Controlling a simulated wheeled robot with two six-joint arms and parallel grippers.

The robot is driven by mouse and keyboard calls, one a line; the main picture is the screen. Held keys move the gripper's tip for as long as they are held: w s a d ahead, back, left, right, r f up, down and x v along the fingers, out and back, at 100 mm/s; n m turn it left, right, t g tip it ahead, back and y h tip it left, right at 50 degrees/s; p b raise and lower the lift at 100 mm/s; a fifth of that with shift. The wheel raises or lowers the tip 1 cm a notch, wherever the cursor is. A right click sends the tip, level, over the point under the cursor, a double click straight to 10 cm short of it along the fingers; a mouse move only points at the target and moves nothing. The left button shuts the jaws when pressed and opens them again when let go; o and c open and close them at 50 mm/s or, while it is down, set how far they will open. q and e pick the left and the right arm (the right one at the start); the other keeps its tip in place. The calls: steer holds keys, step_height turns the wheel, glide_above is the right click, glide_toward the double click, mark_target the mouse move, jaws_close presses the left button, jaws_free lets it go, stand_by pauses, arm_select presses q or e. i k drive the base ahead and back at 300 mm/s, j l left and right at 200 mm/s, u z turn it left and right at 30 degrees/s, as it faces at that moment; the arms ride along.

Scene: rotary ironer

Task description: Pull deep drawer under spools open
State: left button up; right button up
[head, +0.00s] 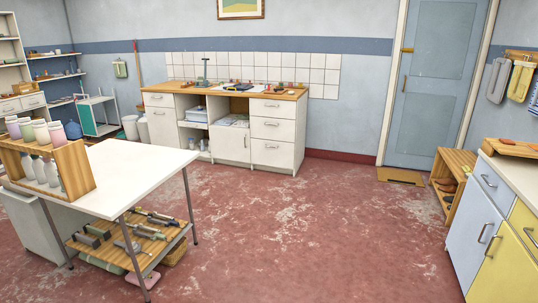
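A wooden-topped counter (225,88) stands against the far wall. Small coloured items (285,88) lie on its right end; they may be spools, but are too small to tell. Below them is a stack of white drawers with bar handles: a top drawer (285,108), a middle drawer (285,130) and a lower drawer (285,156). All three look shut. The lower one looks somewhat taller. At the left, a wooden rack (76,170) on a white table holds pale cylinders (41,132); I cannot tell whether they are spools. Neither gripper is in view.
The white table (140,165) with a tool shelf below fills the left foreground. Blue and yellow cabinets (475,225) stand at the right, beside a wooden bench (448,180). The red floor (310,220) between them is open up to the far counter. A doormat (400,176) lies by the door.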

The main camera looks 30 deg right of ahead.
mark_target(274, 153)
steer(key=i+l+z, duration=0.95)
steer(key=i, duration=0.2)
steer(key=i+l+z, duration=0.1)
steer(key=i+z, duration=0.25)
steer(key=i, duration=0.2)
steer(key=i+z, duration=0.35)
steer(key=i, duration=2.15)
steer(key=j+u, duration=0.05)
